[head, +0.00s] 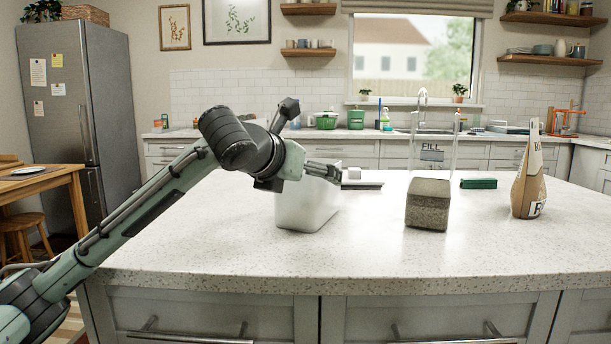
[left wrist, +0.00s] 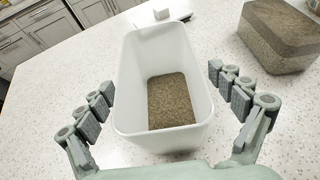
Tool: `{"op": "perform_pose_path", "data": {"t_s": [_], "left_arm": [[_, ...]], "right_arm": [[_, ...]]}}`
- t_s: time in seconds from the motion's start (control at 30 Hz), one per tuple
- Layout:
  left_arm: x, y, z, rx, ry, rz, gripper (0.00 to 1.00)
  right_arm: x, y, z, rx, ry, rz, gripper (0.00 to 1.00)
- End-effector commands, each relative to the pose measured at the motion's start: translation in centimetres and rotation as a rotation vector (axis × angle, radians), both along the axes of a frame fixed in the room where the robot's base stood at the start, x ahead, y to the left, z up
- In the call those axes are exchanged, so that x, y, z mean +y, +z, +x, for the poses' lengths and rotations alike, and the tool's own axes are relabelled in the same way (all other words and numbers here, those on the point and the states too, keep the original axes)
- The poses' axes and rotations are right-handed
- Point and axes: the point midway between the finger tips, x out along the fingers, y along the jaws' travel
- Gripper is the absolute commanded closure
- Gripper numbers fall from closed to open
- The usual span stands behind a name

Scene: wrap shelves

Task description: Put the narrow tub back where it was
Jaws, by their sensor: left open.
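A narrow white tub (head: 305,212) stands upright on the speckled island counter, left of centre. In the left wrist view the tub (left wrist: 122,100) is open at the top, with brown grain-like material (left wrist: 172,100) at the bottom. My left gripper (head: 326,172) is over the tub in the head view, and my arm hides part of its upper side. In the left wrist view my left gripper (left wrist: 161,80) is open, with one finger on each side of the tub and gaps between. My right gripper is not in view.
A grain-coloured box (head: 428,205) stands right of the tub. Behind are a clear container marked FILL (head: 432,155), a green box (head: 478,183) and a flat tray with a white block (head: 354,173). A paper bag (head: 528,185) stands far right. The counter's front is clear.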

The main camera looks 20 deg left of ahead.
Motion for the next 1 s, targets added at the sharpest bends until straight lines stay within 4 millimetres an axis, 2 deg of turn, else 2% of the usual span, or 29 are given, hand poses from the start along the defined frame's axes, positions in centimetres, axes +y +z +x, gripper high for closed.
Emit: {"op": "perform_pose_path", "data": {"t_s": [0.27, 0.37, 0.7, 0.83, 1.0], "left_arm": [[0.1, 0.4, -0.4, -0.002, 0.001, 0.000, 0.07], [0.2, 1.1, -1.7, -0.005, 0.000, -0.001, 0.07], [1.0, 3.7, -8.2, -0.004, 0.001, 0.002, 0.07], [1.2, 4.4, -9.9, -0.003, 0.001, 0.001, 0.07], [1.2, 4.7, -10.9, -0.001, 0.000, 0.000, 0.07]], "right_arm": [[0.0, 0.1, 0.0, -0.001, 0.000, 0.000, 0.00], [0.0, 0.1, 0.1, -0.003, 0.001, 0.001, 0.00], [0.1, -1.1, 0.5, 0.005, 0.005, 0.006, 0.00], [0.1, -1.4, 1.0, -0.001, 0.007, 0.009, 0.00], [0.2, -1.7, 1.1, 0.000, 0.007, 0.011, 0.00]]}}
